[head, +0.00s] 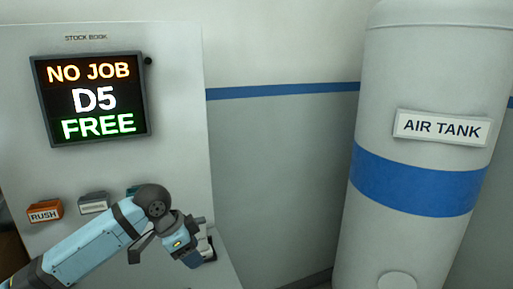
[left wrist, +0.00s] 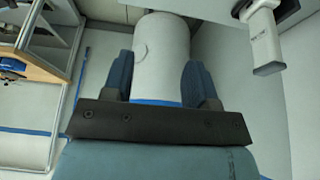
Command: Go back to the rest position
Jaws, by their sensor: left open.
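My left arm reaches in from the lower left in the head view. Its gripper (head: 188,240) is in front of the lower right part of the stock book panel (head: 176,100). In the left wrist view the left gripper (left wrist: 160,78) shows two blue fingers wide apart, with nothing held between them. A white cylinder shows beyond the fingers. My right gripper is in neither view.
The panel carries a screen (head: 90,97) reading "NO JOB D5 FREE". Below are an orange RUSH button (head: 44,212) and a grey button (head: 93,203); my arm partly hides a teal one. A white air tank (head: 420,240) stands right. A wooden-edged shelf (left wrist: 47,72) is left in the wrist view.

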